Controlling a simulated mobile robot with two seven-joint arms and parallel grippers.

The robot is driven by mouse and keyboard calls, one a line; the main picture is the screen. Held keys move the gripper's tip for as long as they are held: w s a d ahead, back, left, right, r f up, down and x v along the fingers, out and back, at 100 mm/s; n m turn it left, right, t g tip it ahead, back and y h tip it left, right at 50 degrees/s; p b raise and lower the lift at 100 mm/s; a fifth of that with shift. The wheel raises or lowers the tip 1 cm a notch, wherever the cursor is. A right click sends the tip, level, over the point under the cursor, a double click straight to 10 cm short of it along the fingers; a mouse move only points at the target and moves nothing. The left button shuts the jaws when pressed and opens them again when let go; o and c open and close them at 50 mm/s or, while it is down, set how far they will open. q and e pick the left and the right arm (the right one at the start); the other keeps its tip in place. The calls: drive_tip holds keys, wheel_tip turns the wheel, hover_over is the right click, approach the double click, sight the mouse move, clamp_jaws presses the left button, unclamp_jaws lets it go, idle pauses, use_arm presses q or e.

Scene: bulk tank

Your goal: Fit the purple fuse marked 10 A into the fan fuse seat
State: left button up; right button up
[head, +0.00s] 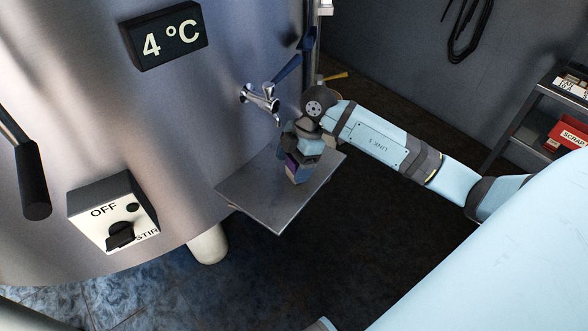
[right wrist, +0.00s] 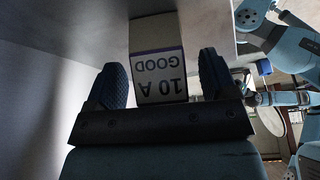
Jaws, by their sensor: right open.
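The purple fuse (head: 293,168) stands on a metal shelf (head: 263,205) fixed to the tank, mostly hidden by my right gripper in the head view. In the right wrist view its pale label (right wrist: 160,82) reads "10 A GOOD" upside down, with a thin purple line above the text. My right gripper (head: 300,146) is at the fuse. In the right wrist view its two dark ribbed fingers (right wrist: 162,80) are open, one on each side of the fuse, with a gap showing on both sides. No fan fuse seat is recognisable. My left gripper is not in view.
A tap (head: 262,97) with a blue lever sticks out of the tank just above the shelf. An OFF/STIR switch box (head: 112,212) and a 4 °C display (head: 166,36) are on the tank. A rack with a red SCRAP bin (head: 567,134) stands at right. The shelf's front left is bare.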

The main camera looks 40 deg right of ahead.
drive_tip(key=c, duration=1.1)
